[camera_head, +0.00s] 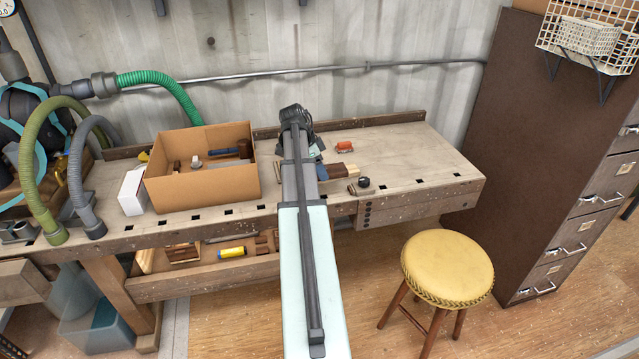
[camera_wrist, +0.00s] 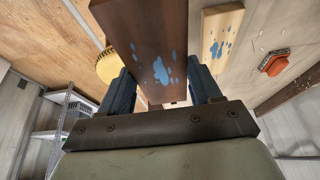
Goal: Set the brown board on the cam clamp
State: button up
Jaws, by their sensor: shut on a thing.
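The brown board (camera_wrist: 145,35) with light blue paint splotches is between my gripper's blue fingers (camera_wrist: 160,88) in the wrist view, and the jaws are shut on it. In the head view my arm hides most of the gripper; the brown board (camera_head: 339,171) shows just right of it, over the bench's front part. A small dark knobbed fitting (camera_head: 364,182), which may be the cam clamp, stands near the bench's front edge, just right of and nearer than the board. I cannot tell whether the board touches anything below.
A pale board (camera_wrist: 219,36) with blue splotches lies beside the brown one. A red-orange object (camera_head: 345,146) lies behind. A cardboard box (camera_head: 205,187) with tools stands left on the bench (camera_head: 420,160). The bench's right end is mostly clear. A yellow stool (camera_head: 447,268) stands in front.

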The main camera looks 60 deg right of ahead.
aim_at(319, 180)
jog(key=shift+f, duration=2.75)
jog(key=shift+f, duration=0.6)
jog(key=o, duration=1.1)
jog(key=shift+o, duration=0.2)
jog(key=shift+r, duration=0.1)
jog(key=shift+r, duration=0.55)
jog(key=v, duration=1.2)
